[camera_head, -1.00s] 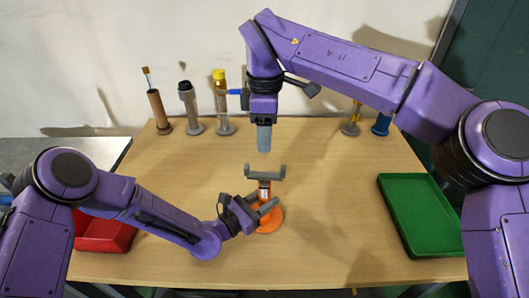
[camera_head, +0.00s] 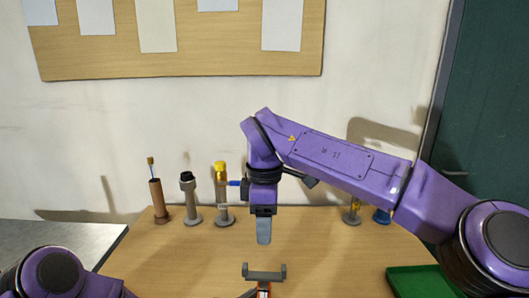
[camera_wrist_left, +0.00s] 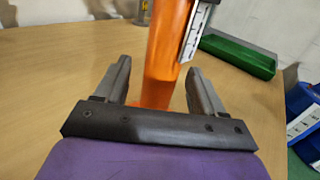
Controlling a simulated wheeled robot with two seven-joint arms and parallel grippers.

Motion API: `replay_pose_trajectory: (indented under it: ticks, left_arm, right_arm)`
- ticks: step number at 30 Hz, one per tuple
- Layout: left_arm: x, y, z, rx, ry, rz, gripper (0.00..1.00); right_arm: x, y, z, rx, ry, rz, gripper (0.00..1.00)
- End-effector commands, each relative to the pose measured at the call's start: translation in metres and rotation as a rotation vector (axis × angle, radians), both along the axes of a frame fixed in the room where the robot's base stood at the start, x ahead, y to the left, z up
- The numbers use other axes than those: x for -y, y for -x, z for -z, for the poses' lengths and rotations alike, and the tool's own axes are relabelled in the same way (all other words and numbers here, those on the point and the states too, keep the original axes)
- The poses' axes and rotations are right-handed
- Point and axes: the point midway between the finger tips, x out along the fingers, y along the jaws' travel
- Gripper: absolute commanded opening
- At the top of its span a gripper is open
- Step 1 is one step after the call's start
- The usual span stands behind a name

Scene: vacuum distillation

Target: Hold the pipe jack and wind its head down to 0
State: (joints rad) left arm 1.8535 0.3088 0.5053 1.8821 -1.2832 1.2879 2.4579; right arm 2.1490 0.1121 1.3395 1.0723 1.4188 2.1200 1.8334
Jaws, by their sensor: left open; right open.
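The pipe jack shows at the bottom edge of the head view, its grey forked head (camera_head: 264,274) uppermost and most of its body cut off. In the left wrist view its orange body (camera_wrist_left: 165,45) bears a white scale with dark marks (camera_wrist_left: 195,32), too small to read. My left gripper (camera_wrist_left: 158,70) is open, its fingers on either side of the orange body with gaps showing; it is out of the head view. My right gripper (camera_head: 264,231) is open, points down above the jack's head and is apart from it. Its fingers overlap, seen edge-on.
A brown holder with a brush (camera_head: 160,200), a grey stand (camera_head: 191,200) and a yellow-capped column (camera_head: 222,195) stand along the back. A green tray (camera_head: 420,282) lies at the right. Table around the jack is clear.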

Motion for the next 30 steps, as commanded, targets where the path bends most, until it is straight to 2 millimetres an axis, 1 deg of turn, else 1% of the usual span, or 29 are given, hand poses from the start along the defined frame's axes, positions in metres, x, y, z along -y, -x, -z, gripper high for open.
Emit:
replay_pose_trajectory:
  ticks: [2,9,12,14,18,24,25,26,27,30]
  left_arm:
    - [-0.011,0.008,0.0,-0.002,0.001,-0.004,0.69]
    - [-0.058,0.048,0.0,-0.002,0.001,-0.005,0.69]
    - [-0.072,0.061,0.0,-0.002,0.001,-0.004,0.69]
    - [-0.079,0.067,0.0,-0.001,0.0,-0.004,0.69]
    - [-0.086,0.074,0.0,-0.001,0.001,-0.001,0.69]
    - [-0.086,0.075,0.0,-0.001,0.0,-0.001,0.69]
    - [-0.086,0.075,0.0,-0.001,0.0,-0.001,0.72]
    - [-0.086,0.075,0.0,-0.001,0.0,-0.001,0.82]
    - [-0.086,0.075,0.0,-0.001,0.0,-0.001,0.85]
    - [-0.086,0.075,0.0,-0.001,0.0,-0.001,0.85]
  right_arm:
    - [0.0,0.0,0.0,0.0,0.0,0.0,0.49]
    - [0.0,0.0,0.0,0.0,0.0,0.0,0.49]
    - [0.0,0.0,0.0,0.0,0.0,0.0,0.49]
    - [0.0,0.0,0.0,0.0,0.0,0.001,0.49]
    - [0.0,0.0,0.0,0.0,0.0,0.001,0.49]
    - [0.0,0.0,0.0,0.0,0.0,0.0,0.49]
    - [0.0,0.0,0.0,0.0,0.0,0.0,0.49]
    - [0.0,0.0,0.0,0.0,0.0,0.0,0.49]
    - [0.0,0.0,0.0,0.0,0.0,0.0,0.49]
    - [0.0,0.0,0.0,0.0,0.0,0.0,0.49]
